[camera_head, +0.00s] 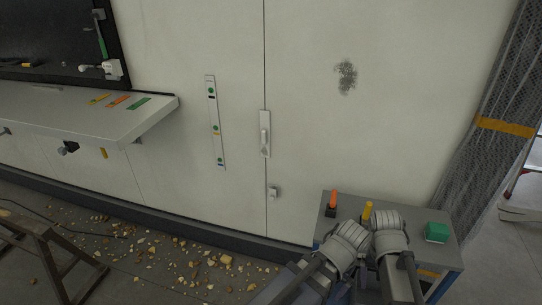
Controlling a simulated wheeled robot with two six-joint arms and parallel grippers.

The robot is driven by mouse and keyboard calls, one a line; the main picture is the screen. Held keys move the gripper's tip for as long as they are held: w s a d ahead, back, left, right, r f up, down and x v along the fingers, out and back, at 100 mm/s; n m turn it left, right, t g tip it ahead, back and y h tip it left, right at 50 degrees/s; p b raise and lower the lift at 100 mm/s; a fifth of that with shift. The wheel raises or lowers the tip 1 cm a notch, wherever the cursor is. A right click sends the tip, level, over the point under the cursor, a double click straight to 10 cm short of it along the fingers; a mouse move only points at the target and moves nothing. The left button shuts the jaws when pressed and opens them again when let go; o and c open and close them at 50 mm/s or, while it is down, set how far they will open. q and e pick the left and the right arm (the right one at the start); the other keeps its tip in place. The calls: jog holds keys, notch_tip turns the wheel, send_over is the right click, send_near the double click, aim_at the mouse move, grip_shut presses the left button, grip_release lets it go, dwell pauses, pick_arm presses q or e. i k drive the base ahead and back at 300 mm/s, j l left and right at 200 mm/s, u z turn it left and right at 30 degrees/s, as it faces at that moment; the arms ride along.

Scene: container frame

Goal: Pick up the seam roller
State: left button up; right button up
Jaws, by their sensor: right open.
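A small grey table (433,256) stands at the lower right against the pale wall. On it are an upright orange-handled tool (333,198) with a dark base, a yellow-topped tool (367,211) and a green block (437,231). I cannot tell which of these is the seam roller. My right gripper (386,218) is open over the table, between the yellow-topped tool and the green block in the picture. My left gripper (352,234) is close beside it, left of it. Its fingers are hidden by the wrist, and the wrists hide part of the tabletop and the yellow-topped tool's lower part.
A pale wall shelf (90,112) with coloured strips juts out at the left. A sawhorse (45,250) stands at the lower left, near yellowish debris (226,260) scattered on the floor. A dark mesh curtain (480,130) hangs at the right, beside the table.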

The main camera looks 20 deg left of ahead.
aim_at(365, 215)
jog(key=i+j+u, duration=0.1)
jog(key=i, duration=0.3)
jog(key=i+j+u, duration=0.15)
jog(key=i, duration=0.3)
jog(key=j, duration=0.1)
